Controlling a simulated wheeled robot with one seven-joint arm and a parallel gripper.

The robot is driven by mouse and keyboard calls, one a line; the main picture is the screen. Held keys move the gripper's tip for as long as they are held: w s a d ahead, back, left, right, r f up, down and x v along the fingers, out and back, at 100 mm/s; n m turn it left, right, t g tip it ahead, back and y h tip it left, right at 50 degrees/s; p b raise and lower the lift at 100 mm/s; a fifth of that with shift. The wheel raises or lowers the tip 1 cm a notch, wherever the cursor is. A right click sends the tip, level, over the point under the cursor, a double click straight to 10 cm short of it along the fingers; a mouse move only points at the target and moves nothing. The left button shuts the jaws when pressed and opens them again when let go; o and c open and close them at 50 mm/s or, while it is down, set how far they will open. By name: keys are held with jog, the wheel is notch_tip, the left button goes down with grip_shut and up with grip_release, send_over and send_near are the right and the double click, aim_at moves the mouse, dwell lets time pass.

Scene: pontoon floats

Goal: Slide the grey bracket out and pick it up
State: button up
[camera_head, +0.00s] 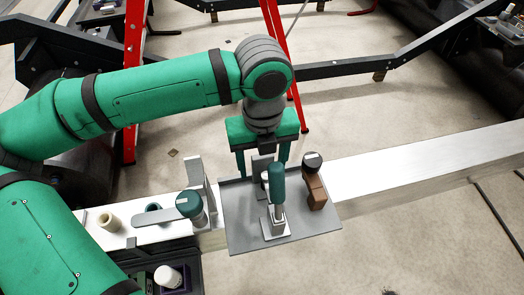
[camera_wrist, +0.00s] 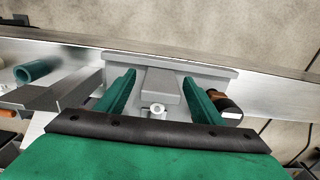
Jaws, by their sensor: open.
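My gripper (camera_head: 262,163) hangs over the back part of a grey tray (camera_head: 245,240), its two green fingers apart and pointing down. In the wrist view, the open fingers (camera_wrist: 160,98) stand on either side of a grey bracket (camera_wrist: 162,85), with a small round pale end near its lower edge. In the head view the bracket (camera_head: 261,166) shows only partly, behind a green-handled upright tool (camera_head: 276,184). I see no clear contact between fingers and bracket. The bracket's lower part is hidden.
A brown block with a dark knob (camera_head: 315,190) stands close by the right finger. Left of the tray are a grey angled piece (camera_head: 197,172), a green-capped grey part (camera_head: 190,205) and a beige ring (camera_head: 108,221). The metal beam (camera_head: 430,160) is bare to the right.

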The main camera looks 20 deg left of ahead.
jog(key=shift+f, duration=0.6)
jog(key=c, duration=1.3)
jog(key=shift+o, duration=0.2)
jog(key=shift+s+a, duration=0.75)
jog(key=shift+a, duration=0.35)
jog(key=shift+s+a, duration=0.7)
jog(key=shift+a, duration=0.35)
jog(key=o, duration=1.3)
jog(key=shift+c, duration=0.2)
jog(key=shift+r, duration=0.1)
notch_tip(320, 180, up, 12)
